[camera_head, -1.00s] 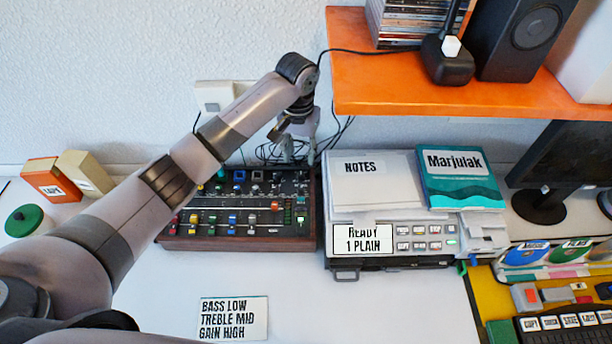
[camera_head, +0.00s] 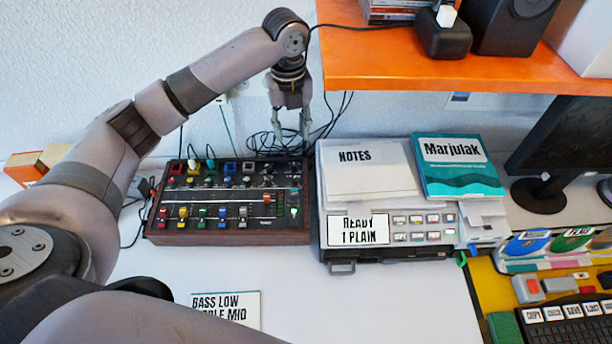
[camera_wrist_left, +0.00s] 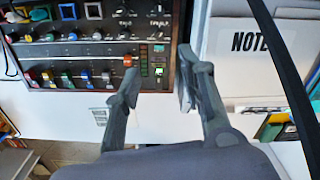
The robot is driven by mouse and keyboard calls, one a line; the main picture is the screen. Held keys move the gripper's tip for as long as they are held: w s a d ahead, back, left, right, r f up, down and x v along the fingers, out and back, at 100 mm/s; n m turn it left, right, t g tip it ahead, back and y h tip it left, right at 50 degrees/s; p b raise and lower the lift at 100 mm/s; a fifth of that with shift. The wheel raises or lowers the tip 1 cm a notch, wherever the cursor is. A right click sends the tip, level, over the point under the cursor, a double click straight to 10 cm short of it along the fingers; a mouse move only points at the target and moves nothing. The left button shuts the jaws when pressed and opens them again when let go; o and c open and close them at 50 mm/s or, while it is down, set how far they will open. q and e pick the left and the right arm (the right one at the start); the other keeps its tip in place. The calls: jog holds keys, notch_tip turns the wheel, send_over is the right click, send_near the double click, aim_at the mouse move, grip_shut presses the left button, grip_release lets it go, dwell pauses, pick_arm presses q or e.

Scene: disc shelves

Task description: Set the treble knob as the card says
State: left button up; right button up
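The mixer (camera_head: 230,228) is a dark panel with a wooden frame and rows of coloured knobs and sliders. Its right part shows in the wrist view (camera_wrist_left: 150,80). Labels are too small to tell which knob is treble. The white card (camera_head: 225,300) lies on the table in front; "BASS LOW" and part of "MID" show, the rest is hidden by my arm. My left gripper (camera_head: 291,138) points down behind the mixer's back right corner. In the wrist view my left gripper (camera_wrist_left: 158,84) has its fingers apart with nothing between them. My right gripper is not in view.
A printer (camera_head: 375,255) with a "NOTES" stack (camera_head: 365,180) and a teal book (camera_head: 458,170) stands right of the mixer. An orange shelf (camera_head: 440,72) overhangs the back right. Black cables (camera_head: 270,148) lie behind the mixer.

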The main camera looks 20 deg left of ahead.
pick_arm(q)
jog(key=m, duration=0.2)
jog(key=p, duration=0.2)
send_near(293, 178)
jog(key=shift+m, duration=0.4)
notch_tip(293, 178, down, 9)
jog(key=shift+w+d+r, duration=0.1)
jog(key=shift+r, duration=0.05)
jog(key=shift+c, duration=0.3)
grip_shut()
